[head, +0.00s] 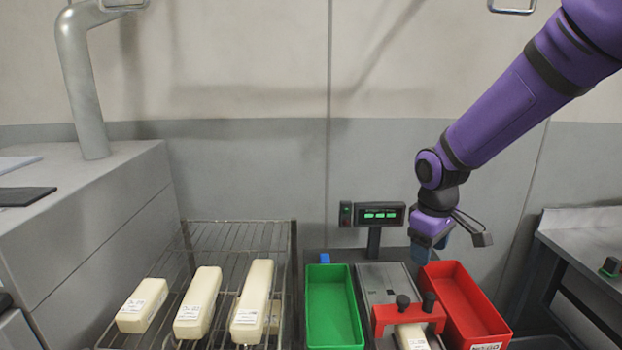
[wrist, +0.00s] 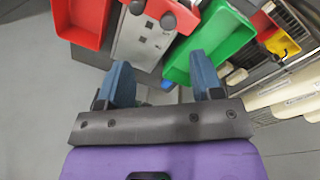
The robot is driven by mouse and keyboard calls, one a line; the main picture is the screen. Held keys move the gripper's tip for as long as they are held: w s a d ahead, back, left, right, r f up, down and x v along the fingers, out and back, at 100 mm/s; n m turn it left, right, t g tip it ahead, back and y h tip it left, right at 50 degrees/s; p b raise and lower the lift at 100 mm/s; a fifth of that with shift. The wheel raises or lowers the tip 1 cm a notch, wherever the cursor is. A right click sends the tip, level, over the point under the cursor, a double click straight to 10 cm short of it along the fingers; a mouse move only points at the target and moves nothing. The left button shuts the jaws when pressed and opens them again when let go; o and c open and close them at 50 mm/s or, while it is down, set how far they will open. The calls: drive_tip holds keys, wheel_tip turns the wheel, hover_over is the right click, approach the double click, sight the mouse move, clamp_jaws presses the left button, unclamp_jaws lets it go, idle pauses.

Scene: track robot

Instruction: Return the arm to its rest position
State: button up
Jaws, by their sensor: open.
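My purple arm reaches in from the upper right in the head view. My gripper (head: 432,254) points down above the back of the scale plate, between the green bin and the red bin. In the wrist view my gripper (wrist: 162,85) shows two blue fingers spread apart with nothing held between them. The fingertips are partly hidden in the head view.
A green bin (head: 334,312) and a red bin (head: 470,305) flank a scale plate (head: 384,278) bearing a red clamp (head: 410,317) and a pale block (head: 412,338). A display (head: 380,215) stands behind. Several pale blocks (head: 198,303) lie on a wire rack (head: 240,238).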

drive_tip(key=s+d+r+m+t, duration=0.2)
drive_tip(key=s+r+m, duration=0.1)
drive_tip(key=s+r, duration=0.5)
drive_tip(key=s+d+r+m+t, duration=0.2)
drive_tip(key=s+r, duration=0.6)
drive_tip(key=s, duration=0.7)
drive_tip(key=shift+d+m+y, duration=0.3)
drive_tip(key=shift+d+m, duration=0.25)
drive_tip(key=shift+m, duration=0.65)
